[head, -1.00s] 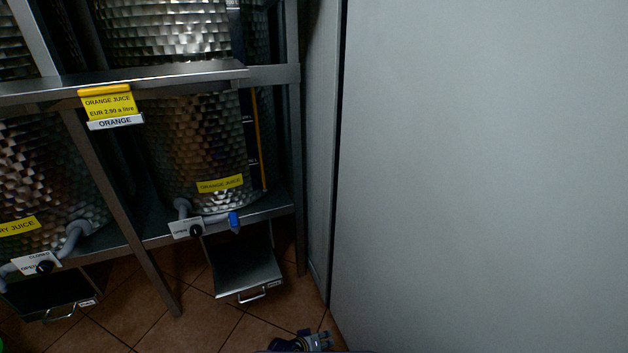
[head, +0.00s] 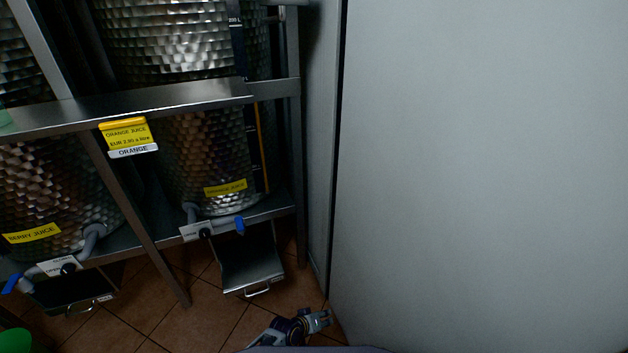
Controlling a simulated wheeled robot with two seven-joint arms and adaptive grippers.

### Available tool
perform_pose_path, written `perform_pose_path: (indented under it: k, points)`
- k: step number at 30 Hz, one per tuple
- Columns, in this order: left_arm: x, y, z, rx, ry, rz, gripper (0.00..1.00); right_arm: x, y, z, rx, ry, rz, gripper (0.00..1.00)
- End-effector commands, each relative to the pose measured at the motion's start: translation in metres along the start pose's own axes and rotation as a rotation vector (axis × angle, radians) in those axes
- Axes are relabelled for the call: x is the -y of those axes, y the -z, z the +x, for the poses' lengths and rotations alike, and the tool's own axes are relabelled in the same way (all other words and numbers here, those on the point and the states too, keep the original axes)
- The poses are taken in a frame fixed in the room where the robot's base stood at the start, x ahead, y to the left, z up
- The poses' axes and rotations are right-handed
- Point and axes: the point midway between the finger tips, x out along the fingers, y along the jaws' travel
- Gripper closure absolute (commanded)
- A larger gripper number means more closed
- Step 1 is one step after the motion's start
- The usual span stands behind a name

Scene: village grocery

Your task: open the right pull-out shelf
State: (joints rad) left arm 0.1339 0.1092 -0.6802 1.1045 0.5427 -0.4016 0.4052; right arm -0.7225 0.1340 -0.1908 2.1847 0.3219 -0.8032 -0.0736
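The right pull-out shelf (head: 252,268) is a flat metal tray low under the orange juice barrel. Its handle (head: 257,292) is a pale bar on the front edge. A similar left pull-out shelf (head: 65,290) sits under the berry juice barrel. My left gripper (head: 322,319) is at the bottom centre, in front of the floor, to the right of the right shelf's handle and lower in the picture. It is apart from the handle and points right. Its fingers are too small and dark to tell whether they are open. My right gripper is out of view.
The metal rack holds a berry juice barrel (head: 55,190) and an orange juice barrel (head: 215,150). A blue tap (head: 239,225) hangs above the right shelf. A rack leg (head: 140,215) stands between the shelves. A large pale panel (head: 480,180) fills the right side. Tiled floor (head: 205,325) is clear in front.

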Motion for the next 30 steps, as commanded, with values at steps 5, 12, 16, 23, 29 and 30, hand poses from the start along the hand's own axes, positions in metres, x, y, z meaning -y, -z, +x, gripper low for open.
perform_pose_path:
  k: [5, 12, 16, 23, 29, 30]
  points:
    - [-0.013, 0.011, -0.017, 0.000, 0.000, 0.000, 0.66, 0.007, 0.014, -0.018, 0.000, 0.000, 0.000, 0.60]
    - [-0.027, 0.022, -0.035, 0.000, 0.000, 0.000, 0.66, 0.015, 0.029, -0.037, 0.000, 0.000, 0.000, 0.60]
    - [-0.034, 0.028, -0.045, 0.000, 0.000, 0.000, 0.66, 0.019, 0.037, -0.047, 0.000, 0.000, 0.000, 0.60]
    - [-0.047, 0.039, -0.062, 0.000, 0.000, 0.000, 0.66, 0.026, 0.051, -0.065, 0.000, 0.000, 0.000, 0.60]
    - [-0.058, 0.048, -0.077, 0.000, 0.000, 0.000, 0.66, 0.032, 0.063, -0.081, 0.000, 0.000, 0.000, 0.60]
    - [-0.060, 0.050, -0.080, 0.000, 0.000, 0.000, 0.66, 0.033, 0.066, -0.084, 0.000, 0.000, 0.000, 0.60]
